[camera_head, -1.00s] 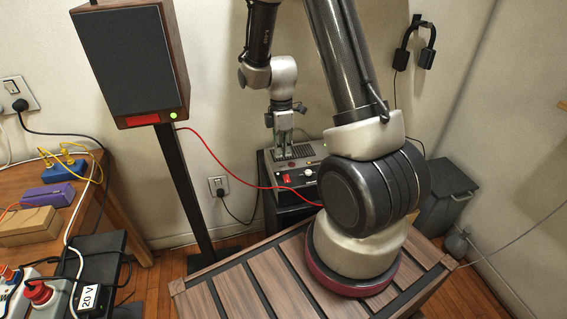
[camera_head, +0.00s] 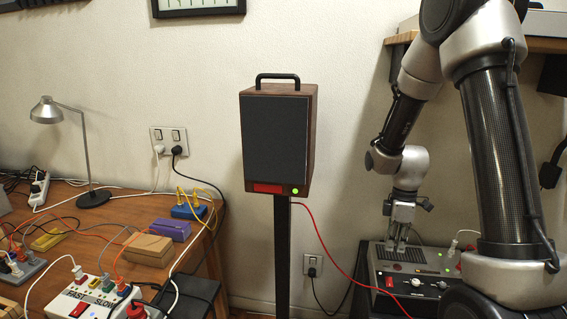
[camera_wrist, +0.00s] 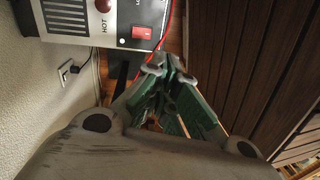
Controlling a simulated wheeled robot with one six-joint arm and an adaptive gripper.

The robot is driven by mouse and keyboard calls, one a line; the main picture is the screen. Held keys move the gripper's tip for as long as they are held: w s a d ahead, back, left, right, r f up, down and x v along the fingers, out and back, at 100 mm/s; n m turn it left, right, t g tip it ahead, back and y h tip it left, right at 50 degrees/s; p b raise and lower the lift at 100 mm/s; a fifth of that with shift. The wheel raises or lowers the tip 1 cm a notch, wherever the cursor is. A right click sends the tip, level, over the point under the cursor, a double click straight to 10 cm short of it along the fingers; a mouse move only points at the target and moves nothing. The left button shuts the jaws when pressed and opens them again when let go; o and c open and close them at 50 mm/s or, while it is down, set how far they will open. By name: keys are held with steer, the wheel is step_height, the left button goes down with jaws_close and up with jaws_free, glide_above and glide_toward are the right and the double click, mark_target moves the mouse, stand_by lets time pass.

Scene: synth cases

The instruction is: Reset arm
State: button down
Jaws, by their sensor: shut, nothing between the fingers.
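My arm stands on the right in the head view, bent at the elbow and reaching down. My gripper (camera_head: 397,243) points downward over the grey control box (camera_head: 420,283) with its vent, red switch and knobs. The wrist view shows my gripper (camera_wrist: 165,75) with green-lined fingers closed together and nothing held. In that view the box (camera_wrist: 100,18) lies beyond the fingertips at the upper left. Whether the fingertips touch the box cannot be told from the head view.
A speaker (camera_head: 278,140) with a handle stands on a black post left of my arm. A wooden desk (camera_head: 130,205) at the left carries a lamp (camera_head: 80,150), cables and a switch box (camera_head: 90,298). A red cable (camera_head: 330,255) runs from the speaker toward the control box.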

steer(key=s+r+m+t, duration=0.3)
steer(key=s+r+m, duration=0.3)
steer(key=s+r, duration=0.3)
steer(key=s+r+m+t, duration=0.3)
steer(key=s+r+m, duration=0.4)
steer(key=r, duration=1)
steer(key=shift+s+a, duration=0.35)
steer(key=shift+s, duration=0.85)
steer(key=c, duration=2.2)
jaws_free()
